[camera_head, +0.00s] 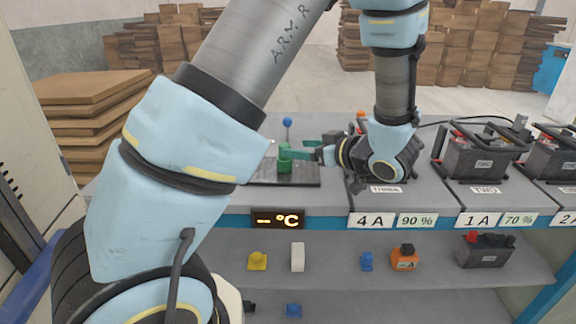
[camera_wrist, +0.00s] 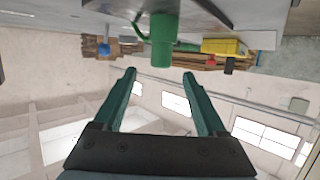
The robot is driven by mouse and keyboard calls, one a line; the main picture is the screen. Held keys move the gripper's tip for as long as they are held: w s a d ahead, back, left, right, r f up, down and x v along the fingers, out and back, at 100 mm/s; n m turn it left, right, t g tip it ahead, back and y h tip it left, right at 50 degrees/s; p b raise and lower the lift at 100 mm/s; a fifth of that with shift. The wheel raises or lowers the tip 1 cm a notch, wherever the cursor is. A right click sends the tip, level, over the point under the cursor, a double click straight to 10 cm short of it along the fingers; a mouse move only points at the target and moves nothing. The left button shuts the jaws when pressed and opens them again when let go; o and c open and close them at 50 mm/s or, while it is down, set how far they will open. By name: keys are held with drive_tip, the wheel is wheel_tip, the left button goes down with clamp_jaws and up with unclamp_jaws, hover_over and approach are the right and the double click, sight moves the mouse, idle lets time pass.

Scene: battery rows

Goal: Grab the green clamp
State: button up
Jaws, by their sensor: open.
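The green clamp (camera_head: 285,164) stands upright on a dark plate (camera_head: 305,174) on the grey bench top. In the wrist view, which looks upside down, the green clamp (camera_wrist: 163,42) hangs from the bench surface at the top. My gripper (camera_head: 296,152) is at the clamp's right side in the head view, its teal fingers level with the clamp's upper part. In the wrist view my gripper (camera_wrist: 160,74) is open and empty, and the clamp sits just past the fingertips, roughly between them. I cannot tell whether a finger touches it.
A blue-knobbed pin (camera_head: 287,123) stands behind the clamp. Batteries (camera_head: 475,158) stand to the right. A lower shelf (camera_head: 330,275) holds a yellow clamp (camera_head: 257,261), a white block (camera_head: 297,257), a blue clamp (camera_head: 367,261) and an orange item (camera_head: 404,259).

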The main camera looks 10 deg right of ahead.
drive_tip(key=p+x, duration=0.1)
drive_tip(key=x, duration=0.8)
drive_tip(key=shift+a+f, duration=0.15)
drive_tip(key=shift+f, duration=0.1)
clamp_jaws()
idle(0.4)
